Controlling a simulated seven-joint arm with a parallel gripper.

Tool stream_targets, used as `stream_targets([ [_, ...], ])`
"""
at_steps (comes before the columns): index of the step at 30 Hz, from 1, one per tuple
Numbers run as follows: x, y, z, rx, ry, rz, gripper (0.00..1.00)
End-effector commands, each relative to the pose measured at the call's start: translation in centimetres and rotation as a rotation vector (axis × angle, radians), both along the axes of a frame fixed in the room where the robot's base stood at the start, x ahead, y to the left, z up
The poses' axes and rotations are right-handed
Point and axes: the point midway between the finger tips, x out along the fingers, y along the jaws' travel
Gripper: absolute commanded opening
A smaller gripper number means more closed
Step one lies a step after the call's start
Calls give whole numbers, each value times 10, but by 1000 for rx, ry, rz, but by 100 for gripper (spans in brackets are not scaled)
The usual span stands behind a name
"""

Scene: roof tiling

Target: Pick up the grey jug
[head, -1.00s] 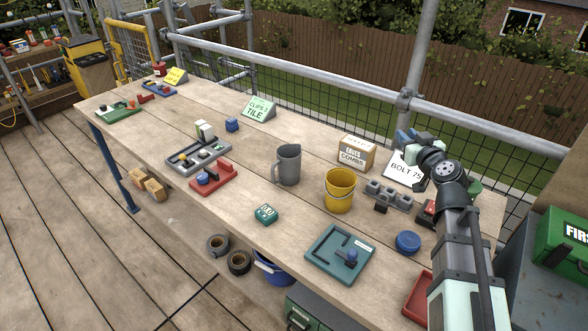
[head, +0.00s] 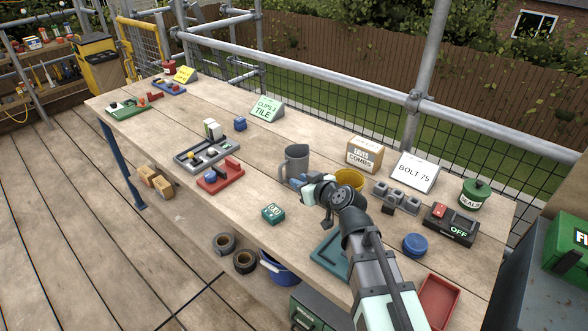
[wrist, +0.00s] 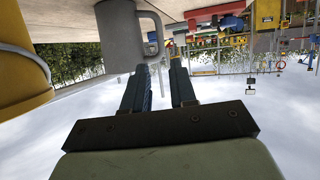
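The grey jug (head: 294,160) stands upright on the wooden bench (head: 330,220), partly hidden at its base by my gripper (head: 299,184). In the wrist view, which is upside down, the jug (wrist: 121,38) is at the top, with its looped handle (wrist: 160,35) on the right. My gripper (wrist: 160,75) is open there, its two blue-dark fingers apart with nothing visible held. The handle is just past the fingertips; I cannot tell whether they touch.
The yellow bucket (head: 350,179) stands right of the jug, partly behind my arm; it is close in the wrist view (wrist: 20,65). The Eaves Combs box (head: 364,154) is behind. A red holder (head: 218,177) and green tape measure (head: 273,213) lie left and in front.

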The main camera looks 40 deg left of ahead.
Motion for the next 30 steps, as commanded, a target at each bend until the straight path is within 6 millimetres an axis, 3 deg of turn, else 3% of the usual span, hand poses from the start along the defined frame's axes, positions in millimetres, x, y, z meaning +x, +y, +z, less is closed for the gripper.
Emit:
stream_targets([
  [12,19,60,-25,0,0,1,26],
  [23,24,79,-35,0,0,0,26],
  [30,32,107,-49,0,0,0,26],
])
